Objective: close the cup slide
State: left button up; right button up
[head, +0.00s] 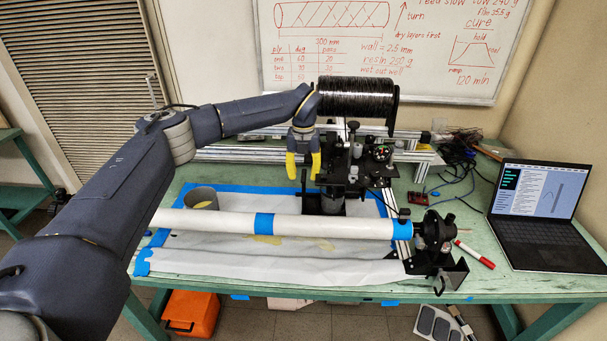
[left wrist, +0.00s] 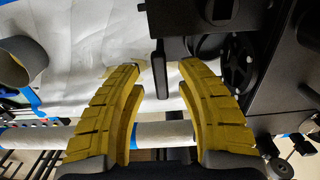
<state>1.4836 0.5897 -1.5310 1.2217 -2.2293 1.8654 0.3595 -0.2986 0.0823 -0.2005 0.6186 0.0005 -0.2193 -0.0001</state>
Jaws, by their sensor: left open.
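The black winding carriage (head: 352,165) stands behind the white tube, with a black spool above it. I cannot clearly tell which part of it is the cup slide. My left gripper (head: 303,174) points down at the carriage's left side, its yellow fingers apart. In the left wrist view the left gripper (left wrist: 159,70) is open, and a narrow black upright tab (left wrist: 160,76) shows between its fingertips. I see no contact with the tab. Part of the carriage (left wrist: 255,65) fills the right of that view. My right gripper is not in view.
The white tube (head: 330,227) with blue tape runs across the front of the green table. A grey cup (head: 201,199) stands at left on the white sheet (head: 200,265). A laptop (head: 540,205) and red marker (head: 474,255) are at right. The spool (head: 356,97) sits close beside my left wrist.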

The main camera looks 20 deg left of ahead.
pick_arm(q)
notch_tip(320, 180, up, 12)
dwell(0.6)
jog(key=shift+o, duration=0.3)
jog(key=shift+f, duration=0.1)
